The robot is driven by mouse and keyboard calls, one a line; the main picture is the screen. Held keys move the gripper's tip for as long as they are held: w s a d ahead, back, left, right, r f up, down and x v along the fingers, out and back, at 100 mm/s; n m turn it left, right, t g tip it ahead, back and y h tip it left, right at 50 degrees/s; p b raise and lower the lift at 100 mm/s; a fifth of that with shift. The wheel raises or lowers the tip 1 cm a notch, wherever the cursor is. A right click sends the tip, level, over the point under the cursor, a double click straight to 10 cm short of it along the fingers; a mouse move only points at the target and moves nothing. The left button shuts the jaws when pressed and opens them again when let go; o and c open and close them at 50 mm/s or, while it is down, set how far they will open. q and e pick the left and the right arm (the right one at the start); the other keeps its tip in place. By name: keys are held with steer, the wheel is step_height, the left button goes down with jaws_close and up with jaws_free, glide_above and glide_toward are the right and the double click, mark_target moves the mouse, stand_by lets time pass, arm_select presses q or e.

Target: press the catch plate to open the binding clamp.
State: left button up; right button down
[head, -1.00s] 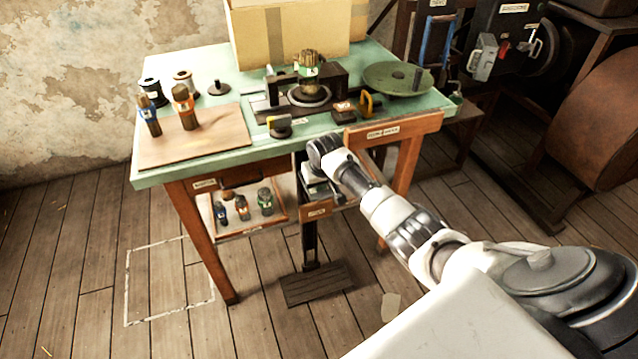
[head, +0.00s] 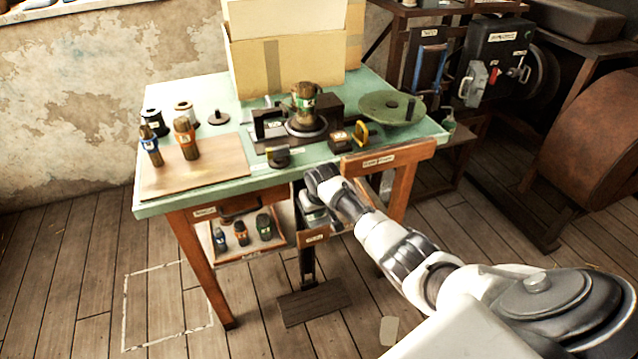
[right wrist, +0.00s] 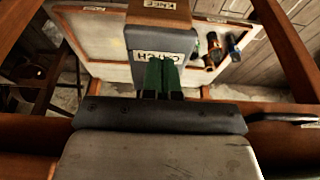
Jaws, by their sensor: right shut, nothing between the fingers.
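My right gripper (right wrist: 160,76) is shut and empty. Its green fingers overlap the lower part of the CATCH label; I cannot tell whether they touch the plate. In the head view the fingers are hidden behind my wrist. The clamp (head: 322,107) stands on the bench top around a brown bundle (head: 304,97) with a green band; whether its jaws are open is unclear. My left gripper is out of view.
The green bench (head: 230,177) has a wooden drawer front (head: 380,158) to the right of my wrist. A shelf tray (head: 248,250) with small bottles hangs left of the catch. A foot pedal (head: 313,302) lies on the floor below. The floor at left is clear.

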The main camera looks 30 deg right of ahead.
steer(key=p+v, duration=0.1)
steer(key=v, duration=1)
steer(key=shift+w, duration=0.15)
steer(key=shift+d, duration=0.1)
steer(key=s+a+f+n, duration=0.1)
steer(key=s+a+f, duration=0.1)
steer(key=s+f, duration=0.65)
steer(key=s+a+f+g, duration=0.1)
steer(key=s+f, duration=0.4)
steer(key=f, duration=0.7)
steer(key=s+a+f+n, duration=0.1)
steer(key=s+a+f, duration=0.1)
steer(key=s+f, duration=0.6)
steer(key=s+a+f+n, duration=0.1)
steer(key=s+a+f, duration=0.2)
steer(key=s, duration=0.6)
steer(key=s+a+f+n, duration=0.1)
steer(key=s+a+f, duration=0.2)
steer(key=s+f, duration=0.3)
steer(key=s+a+f+n+g, duration=0.1)
steer(key=s+f, duration=0.4)
steer(key=s, duration=0.9)
steer(key=shift+s+a+f+y, duration=0.2)
steer(key=shift+a+y, duration=0.2)
steer(key=shift+a, duration=0.5)
